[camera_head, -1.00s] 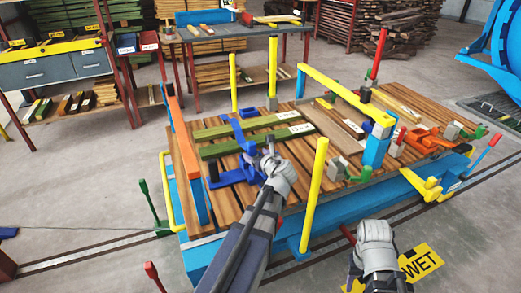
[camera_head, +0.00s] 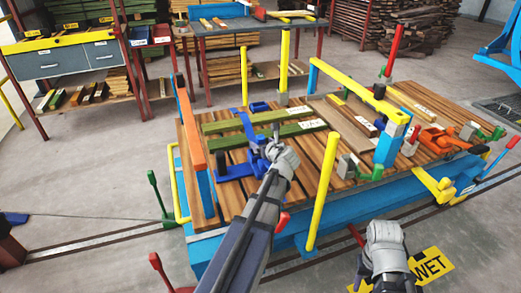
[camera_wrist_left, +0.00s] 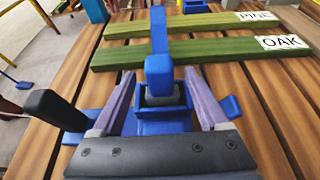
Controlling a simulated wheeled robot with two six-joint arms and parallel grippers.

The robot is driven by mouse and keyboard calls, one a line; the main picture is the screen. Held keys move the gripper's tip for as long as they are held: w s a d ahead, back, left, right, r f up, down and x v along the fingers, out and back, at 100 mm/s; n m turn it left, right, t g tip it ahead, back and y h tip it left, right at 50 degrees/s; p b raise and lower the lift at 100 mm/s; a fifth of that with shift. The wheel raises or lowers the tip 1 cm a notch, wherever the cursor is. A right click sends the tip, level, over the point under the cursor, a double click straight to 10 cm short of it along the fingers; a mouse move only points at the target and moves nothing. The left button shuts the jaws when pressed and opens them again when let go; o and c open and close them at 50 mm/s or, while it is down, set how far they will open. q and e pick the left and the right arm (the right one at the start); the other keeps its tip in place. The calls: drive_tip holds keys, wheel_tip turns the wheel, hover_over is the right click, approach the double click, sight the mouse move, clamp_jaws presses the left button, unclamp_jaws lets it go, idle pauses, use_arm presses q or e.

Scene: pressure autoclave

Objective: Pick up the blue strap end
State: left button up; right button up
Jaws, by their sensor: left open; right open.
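The blue strap (camera_head: 247,128) lies across green planks on the slatted load, with a dark blue fitting at its near end. In the left wrist view, a raised blue end piece (camera_wrist_left: 160,78) stands between the two fingers of my left gripper (camera_wrist_left: 160,98). The fingers are apart, one on each side; I cannot tell whether they touch it. In the head view, my left gripper (camera_head: 272,145) is low over the strap's near part and hides some of it. My right gripper (camera_head: 385,232) is open, away from the strap, beyond the load's front side; its fingertips are unclear.
An orange bar (camera_head: 190,125) stands left and a yellow post (camera_head: 318,195) stands in front right. A dark-ended blue lever (camera_wrist_left: 55,110) is beside the left finger.

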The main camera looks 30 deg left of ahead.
use_arm(q)
drive_tip(key=x, duration=0.2)
drive_tip(key=shift+w+a+f+b, duration=0.1)
drive_tip(key=shift+w+a+b, duration=0.1)
drive_tip(key=shift+b, duration=0.1)
drive_tip(key=shift+s, duration=0.1)
drive_tip(key=shift+c, duration=0.3)
clamp_jaws()
